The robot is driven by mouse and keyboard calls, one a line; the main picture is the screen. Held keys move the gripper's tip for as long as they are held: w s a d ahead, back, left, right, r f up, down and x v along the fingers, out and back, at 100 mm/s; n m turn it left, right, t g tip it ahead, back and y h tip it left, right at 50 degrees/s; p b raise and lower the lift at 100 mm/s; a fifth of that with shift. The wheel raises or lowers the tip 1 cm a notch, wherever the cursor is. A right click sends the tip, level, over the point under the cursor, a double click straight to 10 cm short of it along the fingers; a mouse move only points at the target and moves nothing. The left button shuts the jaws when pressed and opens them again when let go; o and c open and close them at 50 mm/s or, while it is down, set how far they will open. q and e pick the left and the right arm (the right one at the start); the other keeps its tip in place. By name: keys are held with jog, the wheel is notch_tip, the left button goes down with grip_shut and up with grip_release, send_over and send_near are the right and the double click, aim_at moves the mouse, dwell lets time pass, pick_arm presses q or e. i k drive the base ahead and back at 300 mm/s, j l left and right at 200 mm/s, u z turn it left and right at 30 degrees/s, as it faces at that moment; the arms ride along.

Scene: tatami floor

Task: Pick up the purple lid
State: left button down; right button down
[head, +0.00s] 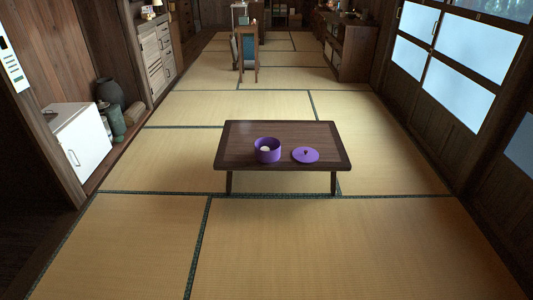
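A purple lid (305,155) with a small dark knob lies flat on a low dark wooden table (240,144), right of the middle of its top. A round purple container (267,151) stands open on the table to the left of the lid, apart from it. A small white thing lies inside the container; I cannot tell what it is. Neither of my grippers shows in the head view.
Open tatami floor (300,245) lies in front of the table and on both sides. A white cabinet (82,142) and dark vases (110,92) stand along the left wall. A tall narrow wooden stand (247,50) and a dark cabinet (355,50) are farther back.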

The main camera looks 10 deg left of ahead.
aim_at(306, 155)
jog(key=i+j, duration=0.1)
jog(key=i, duration=0.45)
jog(key=i+j+z, duration=0.1)
jog(key=i, duration=0.45)
